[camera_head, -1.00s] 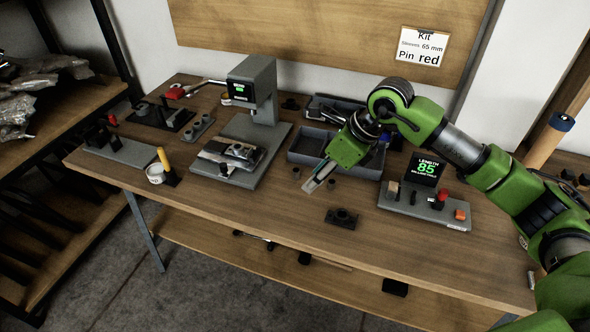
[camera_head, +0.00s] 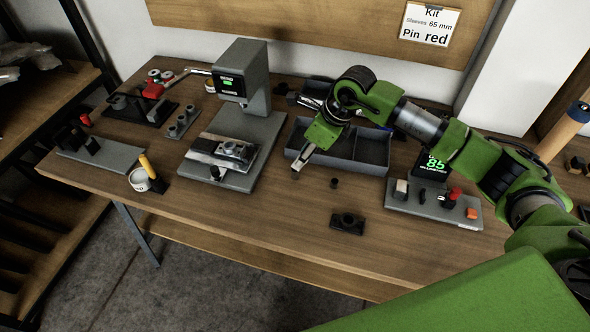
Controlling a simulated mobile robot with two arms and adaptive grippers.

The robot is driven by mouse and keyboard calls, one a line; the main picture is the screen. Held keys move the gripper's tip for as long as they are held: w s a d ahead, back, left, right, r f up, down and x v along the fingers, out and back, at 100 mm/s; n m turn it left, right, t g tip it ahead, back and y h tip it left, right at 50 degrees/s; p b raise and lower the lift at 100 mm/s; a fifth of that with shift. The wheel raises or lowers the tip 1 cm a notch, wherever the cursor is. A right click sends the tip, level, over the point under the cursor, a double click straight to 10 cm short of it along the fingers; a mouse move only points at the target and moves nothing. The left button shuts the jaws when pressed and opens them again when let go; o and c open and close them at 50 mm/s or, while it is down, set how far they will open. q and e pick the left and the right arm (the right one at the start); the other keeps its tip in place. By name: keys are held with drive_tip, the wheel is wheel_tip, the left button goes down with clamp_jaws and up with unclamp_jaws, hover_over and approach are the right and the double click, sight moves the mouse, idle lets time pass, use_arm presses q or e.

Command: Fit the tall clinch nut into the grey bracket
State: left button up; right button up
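A silver-grey bracket-like piece (camera_head: 203,153) lies on the base of the grey press (camera_head: 241,90), with a dark block and round fitting (camera_head: 236,150) on it. A small dark upright cylinder (camera_head: 334,182), possibly a clinch nut, stands on the table in front of the grey tray. My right gripper (camera_head: 297,172) points down at the table left of that cylinder, at the tray's front left corner. Its fingers are seen narrow, and whatever is between or under them is hidden. I cannot tell which nut is the tall one. My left gripper is not in view.
The divided grey tray (camera_head: 372,168) is behind my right gripper. A dark plate with a round boss (camera_head: 348,223) lies near the table's front edge. A length gauge showing 85 (camera_head: 433,205) stands right. The front middle table is mostly clear.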

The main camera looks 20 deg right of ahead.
sight(295, 173)
drive_tip(key=shift+w+a+f, duration=0.1)
drive_tip(key=shift+w+f, duration=0.1)
drive_tip(key=shift+f, duration=0.3)
drive_tip(key=shift+w+a+f, duration=0.1)
drive_tip(key=shift+w+f, duration=0.05)
drive_tip(key=shift+f, duration=0.05)
drive_tip(key=shift+a+f+p, duration=0.15)
drive_tip(key=shift+f+p, duration=0.55)
drive_tip(key=shift+f, duration=0.15)
drive_tip(key=shift+p+x, duration=0.3)
drive_tip(key=shift+x, duration=0.95)
drive_tip(key=shift+f, duration=0.5)
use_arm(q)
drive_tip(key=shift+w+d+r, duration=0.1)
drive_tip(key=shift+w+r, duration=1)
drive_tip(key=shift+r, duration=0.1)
use_arm(e)
clamp_jaws()
